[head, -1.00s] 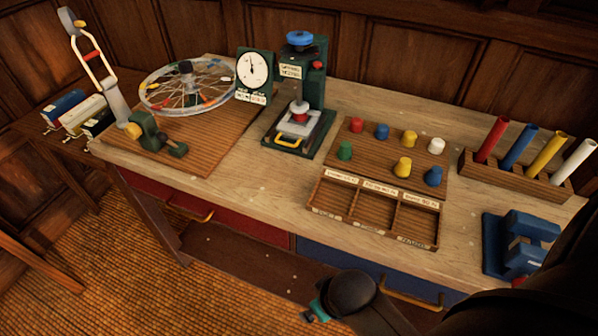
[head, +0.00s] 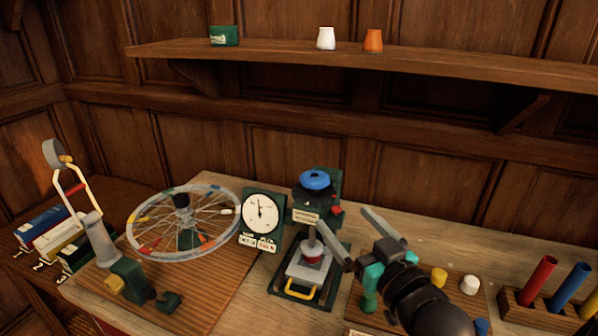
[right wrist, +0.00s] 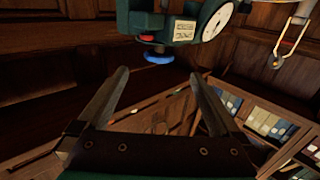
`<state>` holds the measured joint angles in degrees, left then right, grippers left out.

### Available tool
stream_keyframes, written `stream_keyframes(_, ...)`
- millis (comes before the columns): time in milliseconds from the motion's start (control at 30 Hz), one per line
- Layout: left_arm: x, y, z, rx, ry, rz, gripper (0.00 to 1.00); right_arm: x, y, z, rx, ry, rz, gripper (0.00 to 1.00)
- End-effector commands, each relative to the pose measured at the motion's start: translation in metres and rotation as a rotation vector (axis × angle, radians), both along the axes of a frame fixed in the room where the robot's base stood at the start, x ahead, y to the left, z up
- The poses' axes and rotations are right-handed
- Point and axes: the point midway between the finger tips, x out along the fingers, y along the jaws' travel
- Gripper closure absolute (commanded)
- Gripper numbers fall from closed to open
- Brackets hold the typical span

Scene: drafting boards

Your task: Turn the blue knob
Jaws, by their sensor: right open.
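The blue knob (head: 315,180) is a round disc on top of the dark green press (head: 325,205) on the bench. My right gripper (head: 342,218) is open and empty, in front and to the right of the press, with its fingers spread and lower than the knob in the head view. In the right wrist view the scene is upside down; the knob (right wrist: 158,58) shows beyond the gap between my open fingertips (right wrist: 159,73), apart from them. My left gripper is not in view.
A dial gauge (head: 262,213) and a spoked wheel (head: 140,245) stand left of the press. A red button (head: 337,210) is on the press's right side. Coloured pegs and a rack of tubes (head: 512,305) are at right. A wall shelf (head: 450,70) runs above.

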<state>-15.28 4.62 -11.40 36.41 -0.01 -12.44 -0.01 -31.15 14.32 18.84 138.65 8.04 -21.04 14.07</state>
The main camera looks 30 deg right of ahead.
Motion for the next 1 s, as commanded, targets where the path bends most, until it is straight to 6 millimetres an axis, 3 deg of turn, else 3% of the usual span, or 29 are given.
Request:
stream_keyframes(33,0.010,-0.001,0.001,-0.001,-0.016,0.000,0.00,0.000,-0.001,0.001,-0.001,-0.005,0.000,0.00)
stream_keyframes(100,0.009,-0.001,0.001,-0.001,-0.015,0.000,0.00,0.003,-0.001,0.002,0.000,-0.008,0.000,0.00)
stream_keyframes(300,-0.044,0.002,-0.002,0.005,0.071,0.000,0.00,0.020,-0.003,0.002,-0.001,-0.009,0.000,0.00)
stream_keyframes(400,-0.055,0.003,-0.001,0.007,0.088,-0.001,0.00,0.034,-0.004,0.002,-0.001,-0.009,0.000,0.00)
stream_keyframes(533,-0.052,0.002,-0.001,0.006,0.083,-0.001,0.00,0.052,-0.007,0.002,-0.002,-0.008,-0.001,0.00)
stream_keyframes(800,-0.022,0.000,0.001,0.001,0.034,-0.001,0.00,0.090,-0.011,0.001,-0.002,-0.006,0.000,0.00)
stream_keyframes(1000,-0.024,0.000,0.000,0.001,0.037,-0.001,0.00,0.119,-0.014,0.000,-0.001,-0.005,0.000,0.00)
